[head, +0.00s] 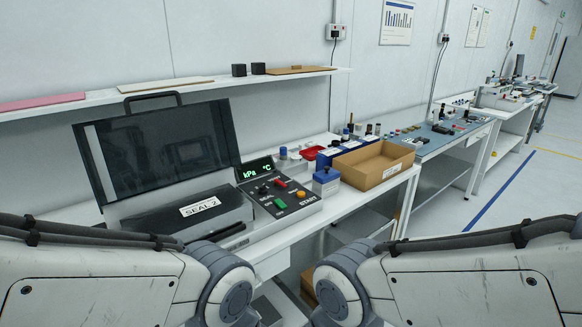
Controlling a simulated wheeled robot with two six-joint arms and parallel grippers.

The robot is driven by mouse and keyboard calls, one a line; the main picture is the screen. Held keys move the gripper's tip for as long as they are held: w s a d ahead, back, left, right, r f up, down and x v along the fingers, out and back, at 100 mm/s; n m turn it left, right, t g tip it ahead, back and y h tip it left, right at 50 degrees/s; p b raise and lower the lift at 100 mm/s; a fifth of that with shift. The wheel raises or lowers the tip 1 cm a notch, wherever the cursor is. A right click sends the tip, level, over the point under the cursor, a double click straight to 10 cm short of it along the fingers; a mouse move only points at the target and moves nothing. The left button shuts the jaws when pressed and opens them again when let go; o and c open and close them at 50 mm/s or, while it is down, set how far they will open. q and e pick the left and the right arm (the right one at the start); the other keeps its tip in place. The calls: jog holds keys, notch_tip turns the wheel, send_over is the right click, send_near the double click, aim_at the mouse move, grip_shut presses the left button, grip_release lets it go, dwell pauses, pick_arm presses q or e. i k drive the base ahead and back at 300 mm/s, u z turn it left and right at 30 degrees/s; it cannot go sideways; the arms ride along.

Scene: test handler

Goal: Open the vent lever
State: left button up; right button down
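The test handler stands on the white bench, with a dark clear lid (160,150) raised on its left part and a black block labelled SEAL 2 (200,206) below it. Its control panel (262,204) has a green kPa/°C display (257,170), small black knobs, a red control (281,183), an orange control (301,194) and a green control (280,203) near the START print. I cannot tell which part is the vent lever. Only upper parts of my two arms show, at the lower left and lower right. Neither gripper is in view.
A blue container (326,182) stands right of the panel. Beyond it are an open cardboard box (374,166) and a red tray (312,153). A wall shelf (210,86) runs above the handler. More benches continue right, beside open floor (500,215).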

aim_at(278, 183)
jog(key=u, duration=0.1)
jog(key=i, duration=1)
jog(key=z, duration=0.6)
